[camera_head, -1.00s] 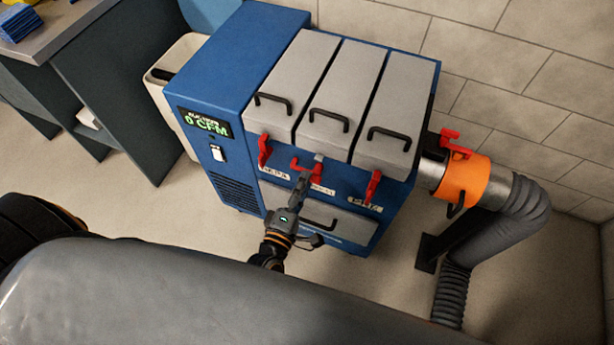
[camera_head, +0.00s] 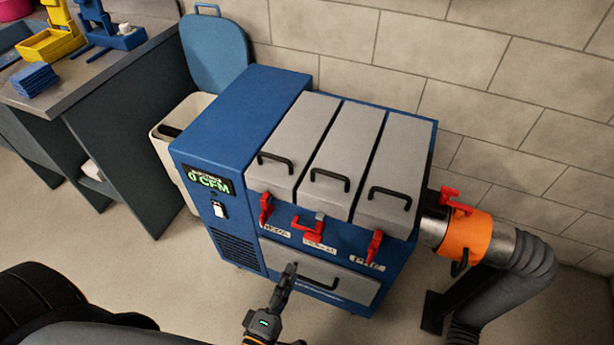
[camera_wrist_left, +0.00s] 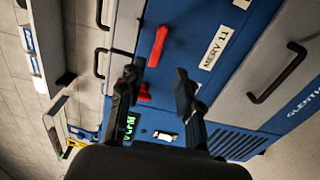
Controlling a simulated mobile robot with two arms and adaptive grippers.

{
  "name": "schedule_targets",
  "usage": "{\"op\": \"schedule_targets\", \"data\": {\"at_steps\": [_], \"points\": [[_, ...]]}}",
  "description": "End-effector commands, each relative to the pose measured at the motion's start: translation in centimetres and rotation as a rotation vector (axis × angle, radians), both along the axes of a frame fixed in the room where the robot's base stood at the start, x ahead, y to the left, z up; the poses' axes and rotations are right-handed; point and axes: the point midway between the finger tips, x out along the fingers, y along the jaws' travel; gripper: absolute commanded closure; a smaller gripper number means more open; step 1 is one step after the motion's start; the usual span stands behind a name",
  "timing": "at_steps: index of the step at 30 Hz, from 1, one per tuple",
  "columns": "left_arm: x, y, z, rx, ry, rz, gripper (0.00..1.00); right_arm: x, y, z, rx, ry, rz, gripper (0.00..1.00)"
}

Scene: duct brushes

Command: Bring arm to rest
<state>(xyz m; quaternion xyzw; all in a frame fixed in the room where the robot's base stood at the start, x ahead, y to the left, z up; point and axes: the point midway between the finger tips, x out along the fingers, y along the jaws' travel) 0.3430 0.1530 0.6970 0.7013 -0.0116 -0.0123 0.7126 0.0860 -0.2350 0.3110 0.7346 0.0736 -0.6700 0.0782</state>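My left gripper (camera_head: 288,274) is in front of the lower drawer of the blue filter unit (camera_head: 236,112), below the red latches. In the left wrist view its two fingers (camera_wrist_left: 159,76) stand apart with nothing between them. The middle red latch (camera_head: 308,229) is turned sideways, while the left red latch (camera_head: 266,209) and right red latch (camera_head: 374,246) hang down. In the wrist view a red latch (camera_wrist_left: 158,46) lies just beyond the fingers, beside a "MERV 11" label (camera_wrist_left: 214,48). My right gripper is not in view.
A grey duct hose (camera_head: 497,290) with an orange collar (camera_head: 463,236) joins the unit's right side. A white bin (camera_head: 165,150) with a blue lid (camera_head: 214,52) stands to the left. A workbench (camera_head: 90,75) is at the far left. Floor is clear in front of the unit.

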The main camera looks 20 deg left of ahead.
Motion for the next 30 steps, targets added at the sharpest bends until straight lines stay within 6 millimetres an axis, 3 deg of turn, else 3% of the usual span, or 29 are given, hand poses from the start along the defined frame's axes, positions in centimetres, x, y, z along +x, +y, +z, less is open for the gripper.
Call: {"op": "schedule_targets", "data": {"at_steps": [5,8,11,14,18,21,25,30], "points": [[0.0,0.0,-0.2,0.006,0.004,-0.002,0.66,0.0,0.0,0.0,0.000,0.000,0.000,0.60],[-0.1,-0.3,-2.0,0.081,0.046,-0.030,0.66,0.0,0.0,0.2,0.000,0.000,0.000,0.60],[-0.6,-0.6,-6.6,0.260,0.151,-0.105,0.66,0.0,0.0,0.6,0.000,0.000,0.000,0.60],[-2.3,-0.4,-13.3,0.520,0.305,-0.233,0.66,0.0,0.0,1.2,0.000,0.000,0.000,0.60],[-7.0,1.1,-22.8,0.879,0.540,-0.473,0.66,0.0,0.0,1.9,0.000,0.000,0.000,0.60],[-11.8,3.0,-28.3,1.095,0.699,-0.678,0.66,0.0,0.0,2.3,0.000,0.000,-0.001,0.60],[-18.2,5.6,-32.8,1.292,0.861,-0.951,0.66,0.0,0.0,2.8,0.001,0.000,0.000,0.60],[-24.0,7.7,-35.1,1.410,0.974,-1.206,0.66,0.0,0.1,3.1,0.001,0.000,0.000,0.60]]}}
